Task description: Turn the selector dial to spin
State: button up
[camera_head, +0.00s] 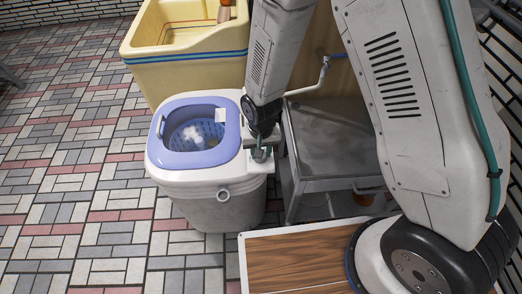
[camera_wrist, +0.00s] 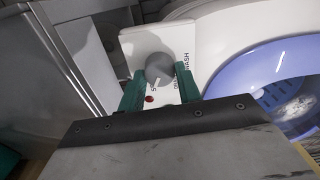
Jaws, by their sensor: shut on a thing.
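The selector dial (camera_wrist: 159,68) is a grey round knob on a white panel (camera_wrist: 146,40) of the washing machine. A pale pointer line on the knob faces down in the wrist view, toward lettering that is mostly hidden. "WASH" is readable at the right of the panel, and a red dot sits below the knob. My gripper (camera_wrist: 159,86) has its green fingers shut on the knob, one on each side. In the head view the washing machine (camera_head: 205,195) is white with a blue-rimmed tub, and my gripper (camera_head: 262,152) is at its right side; the knob is hidden there.
A yellow sink (camera_head: 185,75) stands behind the machine. A grey metal stand (camera_head: 335,150) is close on the machine's right. A wooden platform (camera_head: 295,262) is in front of it. The tiled floor (camera_head: 75,170) at left is clear.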

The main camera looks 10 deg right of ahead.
dwell(0.3)
jog(key=o, duration=1)
notch_tip(320, 180, up, 8)
jog(key=shift+f, duration=0.1)
dwell(0.4)
